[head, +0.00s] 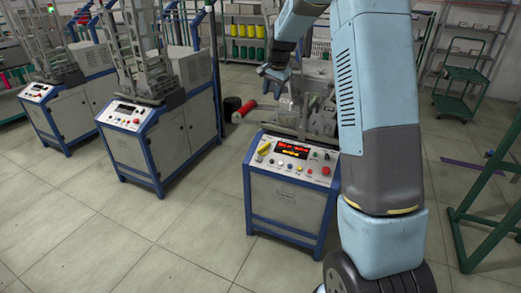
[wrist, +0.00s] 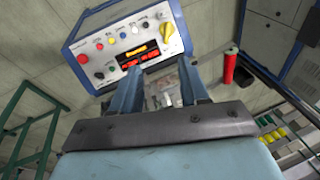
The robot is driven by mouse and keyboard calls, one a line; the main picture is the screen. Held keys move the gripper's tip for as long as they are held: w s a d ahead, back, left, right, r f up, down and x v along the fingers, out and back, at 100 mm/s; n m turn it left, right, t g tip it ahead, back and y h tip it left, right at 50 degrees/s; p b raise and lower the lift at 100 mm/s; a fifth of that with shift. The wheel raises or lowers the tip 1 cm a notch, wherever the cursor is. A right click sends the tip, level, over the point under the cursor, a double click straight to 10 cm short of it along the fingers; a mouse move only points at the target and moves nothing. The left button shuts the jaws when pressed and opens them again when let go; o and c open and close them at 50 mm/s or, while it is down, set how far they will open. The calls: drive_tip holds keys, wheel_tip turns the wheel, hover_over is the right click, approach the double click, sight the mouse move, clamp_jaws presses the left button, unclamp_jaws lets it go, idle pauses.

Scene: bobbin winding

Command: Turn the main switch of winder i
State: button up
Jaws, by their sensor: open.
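The nearest winder has a blue-framed cabinet (head: 287,200) and a white sloped control panel with a lit red display. A yellow rotary knob, which looks like the main switch (head: 264,149), sits at the panel's left end. In the wrist view the panel appears upside down, with the yellow switch (wrist: 166,31) at its right end. My gripper (head: 274,72) hangs above and behind this panel in the head view. In the wrist view its two fingers (wrist: 160,68) are apart with nothing between them, and they do not touch the switch. I cannot read a winder letter.
Two similar winders stand to the left, one with a panel (head: 130,116) and another with a panel (head: 38,91). A green frame (head: 490,190) and green cart (head: 462,90) stand right. The foreground floor is clear.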

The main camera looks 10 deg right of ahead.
drive_tip(key=w+f+m, duration=0.2)
drive_tip(key=w+f, duration=0.7)
drive_tip(key=f, duration=0.3)
drive_tip(key=m+g, duration=0.1)
drive_tip(key=m, duration=0.1)
approach(261, 148)
drive_tip(key=x, duration=1)
drive_tip(key=shift+w+f, duration=0.1)
drive_tip(key=shift+w, duration=0.05)
drive_tip(key=shift+c, duration=0.3)
clamp_jaws()
